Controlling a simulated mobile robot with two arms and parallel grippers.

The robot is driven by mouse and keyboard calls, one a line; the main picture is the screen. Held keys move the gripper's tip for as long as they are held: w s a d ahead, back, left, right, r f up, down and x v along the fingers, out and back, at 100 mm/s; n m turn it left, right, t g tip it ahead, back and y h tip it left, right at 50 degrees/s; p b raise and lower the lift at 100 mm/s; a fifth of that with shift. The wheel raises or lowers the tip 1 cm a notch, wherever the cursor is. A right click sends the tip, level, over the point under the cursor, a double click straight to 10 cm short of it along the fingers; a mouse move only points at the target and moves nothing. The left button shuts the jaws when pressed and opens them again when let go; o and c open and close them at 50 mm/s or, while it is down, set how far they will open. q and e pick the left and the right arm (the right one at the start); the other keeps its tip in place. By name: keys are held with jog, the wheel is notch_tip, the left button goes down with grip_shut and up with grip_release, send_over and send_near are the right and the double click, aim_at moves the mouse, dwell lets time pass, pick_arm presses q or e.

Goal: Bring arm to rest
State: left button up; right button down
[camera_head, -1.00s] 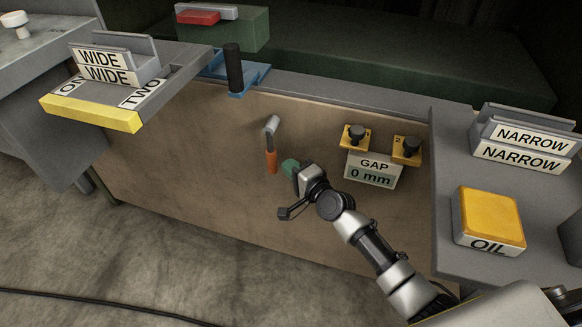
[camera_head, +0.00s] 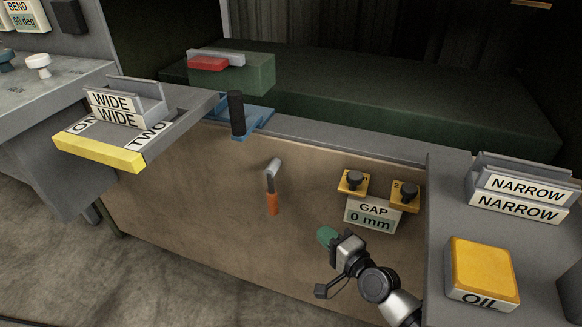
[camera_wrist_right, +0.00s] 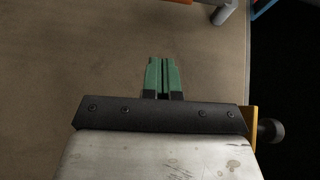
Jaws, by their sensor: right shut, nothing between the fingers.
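My right arm comes in from the lower right in the head view. Its gripper (camera_head: 327,236) has green fingertips and hangs in front of the brown panel, below and left of the GAP display. In the right wrist view the two green fingers (camera_wrist_right: 163,76) are together with nothing between them. My left gripper is not in view.
A hammer with an orange handle (camera_head: 272,203) is at the brown panel (camera_head: 200,200). The GAP 0 mm sign (camera_head: 372,216) sits below two yellow-based knobs. A yellow OIL box (camera_head: 482,268) and NARROW holder (camera_head: 520,198) are at right; a WIDE tray (camera_head: 98,152) is at left.

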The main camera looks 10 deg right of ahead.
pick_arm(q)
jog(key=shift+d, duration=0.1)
pick_arm(e)
jog(key=s+a+f+n+g+h, duration=0.1)
jog(key=s+f+n+g, duration=0.4)
jog(key=f, duration=0.4)
jog(key=s+a+f+n+g+h, duration=0.1)
jog(key=s+f+n+g, duration=0.25)
jog(key=s+f, duration=0.4)
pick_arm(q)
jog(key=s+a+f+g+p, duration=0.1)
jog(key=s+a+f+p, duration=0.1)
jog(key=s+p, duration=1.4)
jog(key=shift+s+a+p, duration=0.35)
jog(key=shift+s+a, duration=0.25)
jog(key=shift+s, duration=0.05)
pick_arm(e)
jog(key=s+d+f+n+g+h, duration=0.1)
jog(key=s+f, duration=0.3)
jog(key=s, duration=0.6)
jog(key=s+d+f+n+g+h, duration=0.2)
jog(key=s+f+n+g, duration=0.1)
jog(key=s, duration=0.7)
jog(key=s+d+f+n+g+h, duration=0.1)
jog(key=s+d+f+n+g, duration=0.1)
jog(key=s, duration=0.8)
notch_tip(320, 180, down, 3)
jog(key=shift+s+d+r+n, duration=0.15)
jog(key=shift+s+d+n, duration=0.05)
jog(key=shift+d+n, duration=0.2)
